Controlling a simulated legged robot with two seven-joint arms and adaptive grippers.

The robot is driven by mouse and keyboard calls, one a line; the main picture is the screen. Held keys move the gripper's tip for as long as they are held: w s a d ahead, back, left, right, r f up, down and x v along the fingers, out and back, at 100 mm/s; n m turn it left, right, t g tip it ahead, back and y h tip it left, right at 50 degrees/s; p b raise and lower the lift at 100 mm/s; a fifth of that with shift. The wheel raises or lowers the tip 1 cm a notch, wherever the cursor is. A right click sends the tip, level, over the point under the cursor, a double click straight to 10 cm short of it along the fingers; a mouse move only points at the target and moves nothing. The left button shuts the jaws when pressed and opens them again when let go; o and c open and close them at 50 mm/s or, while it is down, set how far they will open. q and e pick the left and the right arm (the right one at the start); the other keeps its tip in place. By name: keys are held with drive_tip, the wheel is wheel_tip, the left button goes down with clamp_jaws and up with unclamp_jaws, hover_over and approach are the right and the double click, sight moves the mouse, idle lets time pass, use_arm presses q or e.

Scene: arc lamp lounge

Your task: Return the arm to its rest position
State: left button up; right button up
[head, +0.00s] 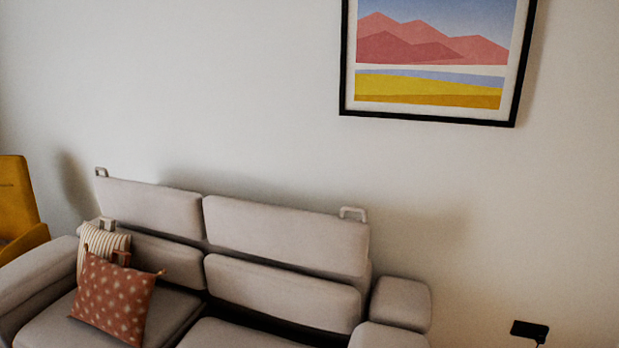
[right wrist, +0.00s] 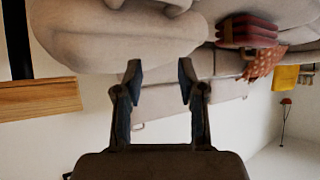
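My right gripper (right wrist: 160,72) shows in the right wrist view with its two dark fingers spread apart. Nothing is between the fingers; the pale sofa (right wrist: 120,40) and wall show behind them. I cannot tell how far the sofa is from the fingertips. My left gripper is not in either view, and no arm is clearly visible in the head view.
The grey sofa (head: 285,235) stands against a pale wall, with a rust patterned cushion (head: 113,298) and a striped cushion (head: 98,243). A yellow chair (head: 18,205) stands left. A framed picture (head: 432,113) hangs above. A wooden surface (right wrist: 40,98) lies left of my right gripper.

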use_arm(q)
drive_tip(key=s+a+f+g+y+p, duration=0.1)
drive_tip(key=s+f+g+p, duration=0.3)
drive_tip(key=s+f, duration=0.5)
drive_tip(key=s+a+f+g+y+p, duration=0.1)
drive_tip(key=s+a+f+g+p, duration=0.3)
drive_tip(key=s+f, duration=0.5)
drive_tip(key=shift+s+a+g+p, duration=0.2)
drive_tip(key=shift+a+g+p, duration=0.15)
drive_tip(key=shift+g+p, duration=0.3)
use_arm(e)
drive_tip(key=s+d+f+g+h, duration=0.1)
drive_tip(key=s+f+g, duration=0.3)
drive_tip(key=s+f, duration=0.5)
drive_tip(key=s+d+f+g+h, duration=0.1)
drive_tip(key=s+d+f+g, duration=0.3)
drive_tip(key=s+f, duration=0.5)
drive_tip(key=shift+s+d+g, duration=0.2)
drive_tip(key=shift+d+g, duration=0.15)
drive_tip(key=shift+g, duration=0.25)
